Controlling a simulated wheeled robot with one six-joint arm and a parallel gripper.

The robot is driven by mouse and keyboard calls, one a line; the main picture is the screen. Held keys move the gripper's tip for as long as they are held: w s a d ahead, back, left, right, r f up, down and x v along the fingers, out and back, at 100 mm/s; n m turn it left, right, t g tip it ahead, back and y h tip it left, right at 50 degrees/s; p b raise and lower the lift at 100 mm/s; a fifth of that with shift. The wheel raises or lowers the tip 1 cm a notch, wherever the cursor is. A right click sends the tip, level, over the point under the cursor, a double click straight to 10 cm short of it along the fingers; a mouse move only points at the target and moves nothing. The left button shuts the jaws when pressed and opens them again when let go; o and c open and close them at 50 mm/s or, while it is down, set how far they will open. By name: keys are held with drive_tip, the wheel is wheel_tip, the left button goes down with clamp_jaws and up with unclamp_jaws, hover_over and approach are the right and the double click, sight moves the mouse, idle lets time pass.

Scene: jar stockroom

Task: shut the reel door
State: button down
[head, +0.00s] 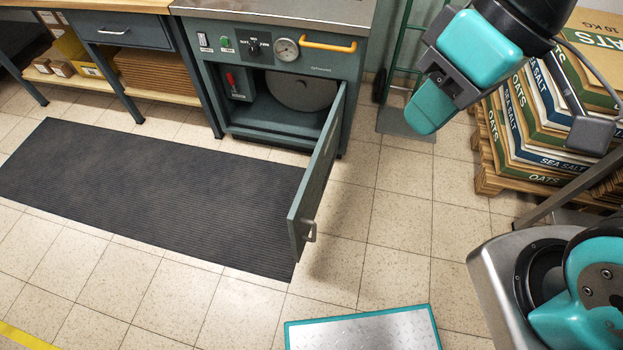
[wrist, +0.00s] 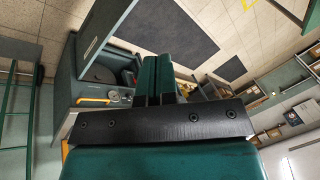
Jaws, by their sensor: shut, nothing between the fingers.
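The reel door (head: 316,178) is a grey-green panel hinged at the right side of the machine cabinet. It stands wide open, swung out toward me over the floor, with a small metal handle (head: 309,232) near its free edge. Inside the open cabinet a grey reel (head: 300,92) shows. My gripper (head: 430,108) is teal, in the air to the right of the door and apart from it. In the wrist view its fingers (wrist: 155,86) are together and empty, and the door (wrist: 103,27) shows at upper left.
A dark ribbed mat (head: 150,195) lies before the cabinet. A pallet (head: 488,180) stacked with oats and sea salt sacks stands at the right. A green hand truck (head: 400,60) stands behind my gripper. Tiled floor right of the door is clear.

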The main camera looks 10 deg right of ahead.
drive_tip(key=w+a+f+m+y+b, duration=0.1)
drive_tip(key=w+f+b, duration=0.2)
drive_tip(key=f+b, duration=0.35)
drive_tip(key=w+f+m+y+b, duration=0.1)
drive_tip(key=w+f+m+b, duration=0.15)
drive_tip(key=f, duration=0.65)
drive_tip(key=w+a+f+m+y+b, duration=0.1)
drive_tip(key=w+f+b, duration=0.35)
drive_tip(key=f, duration=0.35)
drive_tip(key=m+t+y+b, duration=0.1)
drive_tip(key=m+t+b, duration=0.45)
drive_tip(key=b, duration=0.85)
approach(305, 194)
wheel_tip(305, 194, down, 5)
drive_tip(key=w+m+g, duration=0.2)
drive_tip(key=a, duration=0.1)
drive_tip(key=w+a, duration=0.1)
drive_tip(key=a, duration=0.1)
drive_tip(key=shift+r+b, duration=0.1)
drive_tip(key=shift+b, duration=0.25)
drive_tip(key=shift+w+a, duration=0.25)
drive_tip(key=shift+a, duration=0.25)
drive_tip(key=shift+r, duration=0.1)
